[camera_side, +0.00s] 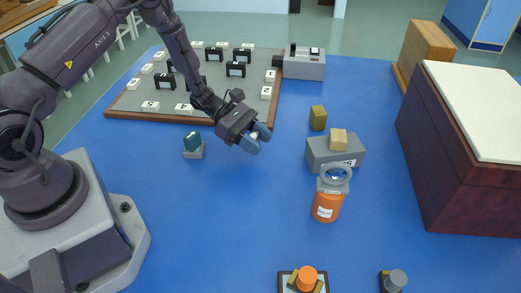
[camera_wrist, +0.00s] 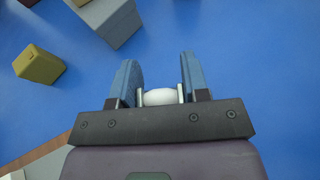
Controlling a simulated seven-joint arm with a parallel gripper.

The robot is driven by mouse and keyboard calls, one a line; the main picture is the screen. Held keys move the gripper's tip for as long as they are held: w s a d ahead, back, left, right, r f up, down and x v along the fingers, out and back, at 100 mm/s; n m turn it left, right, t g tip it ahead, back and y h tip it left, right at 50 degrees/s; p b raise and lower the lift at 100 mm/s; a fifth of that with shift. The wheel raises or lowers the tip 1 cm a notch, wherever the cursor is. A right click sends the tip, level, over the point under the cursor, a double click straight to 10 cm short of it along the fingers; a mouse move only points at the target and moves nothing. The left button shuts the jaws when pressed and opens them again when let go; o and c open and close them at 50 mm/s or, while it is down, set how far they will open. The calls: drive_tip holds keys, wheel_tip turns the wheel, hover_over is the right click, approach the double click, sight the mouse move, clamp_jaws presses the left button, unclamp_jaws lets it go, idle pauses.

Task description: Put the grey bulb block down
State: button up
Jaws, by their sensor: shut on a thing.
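A grey box (camera_side: 322,153) with a wooden block (camera_side: 338,139) and an olive block (camera_side: 318,118) stand right of my gripper. An orange jar (camera_side: 326,207) stands nearer the front. A teal-topped block (camera_side: 193,145) is to the left. The pegboard (camera_side: 205,68) lies behind. Blue table below is clear.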

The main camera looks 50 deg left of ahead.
sight(261, 161)
drive_tip(key=shift+w+f, duration=0.2)
drive_tip(key=shift+f, duration=0.1)
drive_tip(key=shift+w+f, duration=0.2)
drive_tip(key=shift+f, duration=1.5)
drive_tip(key=shift+f, duration=0.15)
drive_tip(key=o, duration=0.9)
